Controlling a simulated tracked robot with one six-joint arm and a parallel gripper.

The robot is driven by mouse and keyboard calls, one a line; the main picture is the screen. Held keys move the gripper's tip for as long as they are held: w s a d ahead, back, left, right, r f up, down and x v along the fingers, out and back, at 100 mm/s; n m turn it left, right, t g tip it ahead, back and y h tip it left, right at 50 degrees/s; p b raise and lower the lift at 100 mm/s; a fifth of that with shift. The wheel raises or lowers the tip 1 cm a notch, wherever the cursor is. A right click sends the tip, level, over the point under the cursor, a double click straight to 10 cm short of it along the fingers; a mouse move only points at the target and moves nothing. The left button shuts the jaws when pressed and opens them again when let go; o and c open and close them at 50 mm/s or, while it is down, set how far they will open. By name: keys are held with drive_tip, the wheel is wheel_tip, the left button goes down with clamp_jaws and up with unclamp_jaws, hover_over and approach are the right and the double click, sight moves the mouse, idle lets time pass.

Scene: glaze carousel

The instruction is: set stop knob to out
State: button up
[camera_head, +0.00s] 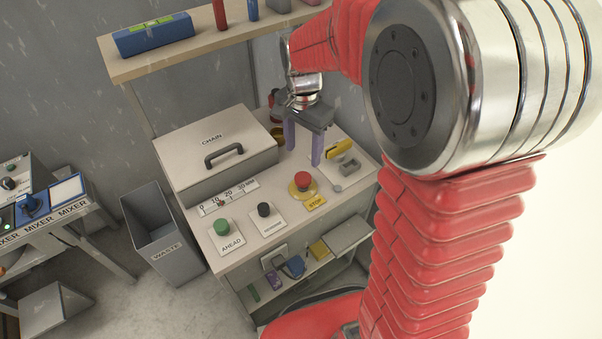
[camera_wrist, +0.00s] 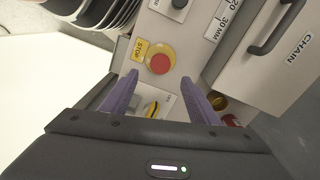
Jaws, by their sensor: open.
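The stop knob (camera_head: 302,181) is a red mushroom button on a round yellow base, beside a yellow STOP label (camera_head: 315,203) on the bench top. In the wrist view the red knob (camera_wrist: 160,63) sits beyond my fingertips, roughly midway between them, with nothing touching it. My gripper (camera_head: 303,157) has two purple fingers pointing down, behind the knob in the head view. In the wrist view the fingers (camera_wrist: 160,82) are spread apart and empty. I cannot tell from these views whether the knob is pressed in or out.
A CHAIN box (camera_head: 215,150) with a dark handle stands left of my gripper. A green AHEAD button (camera_head: 222,228) and a black knob (camera_head: 264,210) are on the bench front. A yellow object (camera_head: 340,148) lies right of my fingers. A shelf (camera_head: 150,66) hangs above the bench.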

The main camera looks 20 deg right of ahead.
sight(303, 178)
wheel_tip(303, 178, down, 10)
drive_tip(key=shift+f, duration=0.1)
idle(0.4)
drive_tip(key=shift+c, duration=0.3)
